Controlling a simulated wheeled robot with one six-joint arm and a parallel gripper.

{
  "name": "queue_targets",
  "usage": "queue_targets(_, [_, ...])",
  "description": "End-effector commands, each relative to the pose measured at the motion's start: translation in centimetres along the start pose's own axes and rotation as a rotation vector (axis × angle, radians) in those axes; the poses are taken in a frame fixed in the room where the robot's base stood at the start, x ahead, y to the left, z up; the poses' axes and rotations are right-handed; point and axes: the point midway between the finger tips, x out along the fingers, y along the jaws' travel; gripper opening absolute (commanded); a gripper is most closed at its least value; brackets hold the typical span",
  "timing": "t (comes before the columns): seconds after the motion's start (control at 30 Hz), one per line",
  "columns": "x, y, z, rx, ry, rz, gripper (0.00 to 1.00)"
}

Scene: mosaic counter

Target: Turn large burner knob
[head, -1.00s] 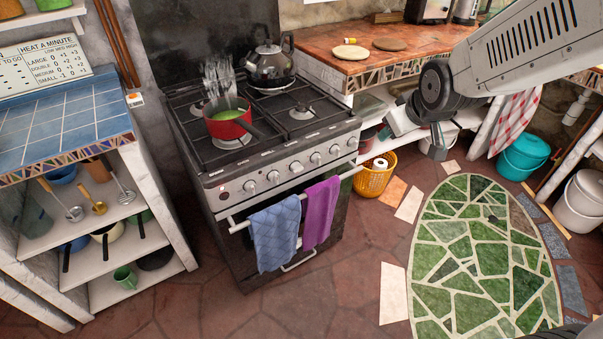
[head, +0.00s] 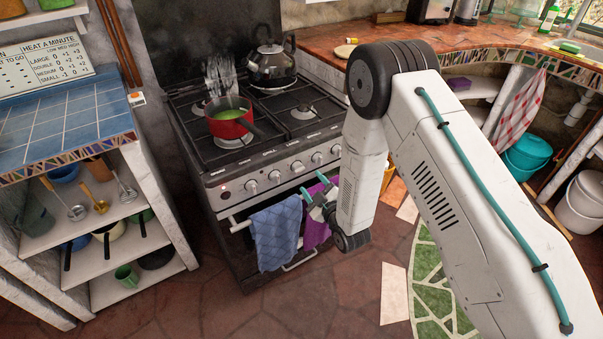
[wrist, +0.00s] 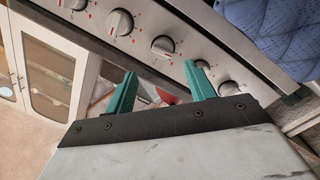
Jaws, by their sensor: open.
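The stove's front panel (head: 225,190) carries a row of several silver knobs; a middle knob (head: 297,167) and one to its right (head: 317,159) show in the head view. Which knob serves the large burner I cannot tell. My gripper (head: 313,187) is in front of the panel, by the towels, with teal fingers apart and nothing between them. In the wrist view, my gripper (wrist: 160,70) points at the panel; one knob (wrist: 163,46) lies beyond the gap between its fingertips. Another knob (wrist: 202,65) is partly hidden by the right finger. I see no contact with a knob.
A blue towel (head: 274,235) and a purple towel (head: 317,228) hang on the oven rail below the knobs. A steaming red pot (head: 230,128) and a kettle (head: 271,66) stand on the hob. A shelf unit (head: 130,205) stands left of the stove.

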Motion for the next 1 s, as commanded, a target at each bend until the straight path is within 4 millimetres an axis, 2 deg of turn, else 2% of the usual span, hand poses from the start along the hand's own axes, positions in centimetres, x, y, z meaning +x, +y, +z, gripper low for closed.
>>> queue_targets(0.17, [0.5, -0.7, 0.2, -0.008, 0.023, 0.013, 0.55])
queue_targets(0.4, [4.3, -0.6, 0.1, -0.008, 0.022, 0.012, 0.55])
queue_targets(0.6, [6.8, -0.6, 0.0, -0.007, 0.02, 0.011, 0.55])
queue_targets(0.97, [7.4, -0.6, 0.0, -0.007, 0.019, 0.011, 0.55])
queue_targets(1.0, [7.4, -0.6, 0.0, -0.007, 0.019, 0.011, 0.46])
